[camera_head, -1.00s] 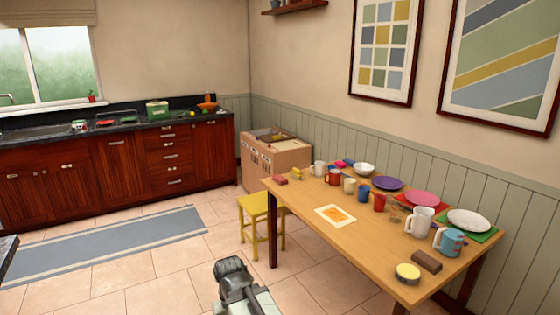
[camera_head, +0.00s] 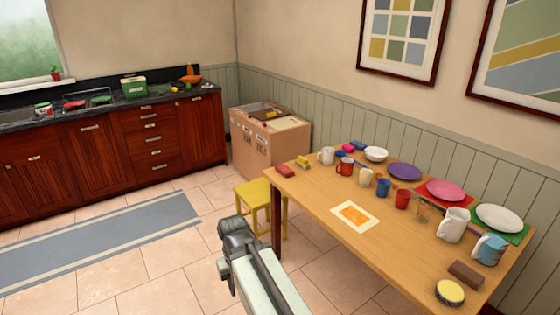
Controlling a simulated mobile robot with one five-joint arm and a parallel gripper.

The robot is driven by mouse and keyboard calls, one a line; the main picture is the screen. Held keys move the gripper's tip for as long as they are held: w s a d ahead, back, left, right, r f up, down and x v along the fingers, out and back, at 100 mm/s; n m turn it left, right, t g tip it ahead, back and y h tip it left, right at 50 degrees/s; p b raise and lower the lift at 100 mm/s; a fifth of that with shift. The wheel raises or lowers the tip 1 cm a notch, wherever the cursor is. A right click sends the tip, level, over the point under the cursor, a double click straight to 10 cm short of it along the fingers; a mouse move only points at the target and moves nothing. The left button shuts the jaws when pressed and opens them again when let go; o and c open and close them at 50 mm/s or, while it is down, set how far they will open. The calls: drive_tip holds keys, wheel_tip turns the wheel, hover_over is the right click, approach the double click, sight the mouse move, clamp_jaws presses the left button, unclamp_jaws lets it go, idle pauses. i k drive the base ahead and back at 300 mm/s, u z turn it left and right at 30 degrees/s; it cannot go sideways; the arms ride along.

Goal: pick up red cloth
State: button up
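A flat red piece (camera_head: 426,193) lies under the pink plate on the table. My arm (camera_head: 252,265) rises from the bottom middle, left of the table. I see a dark joint at its top but no gripper fingers. Nothing shows as held.
A yellow stool (camera_head: 257,192) stands at the table's left end. Cups, plates and a yellow sponge-like item (camera_head: 304,161) are on the table. The tiled floor and blue-grey rug (camera_head: 100,240) on the left are clear.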

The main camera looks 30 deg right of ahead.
sight(282, 169)
drive_tip(key=i, duration=2.55)
drive_tip(key=u, duration=0.3)
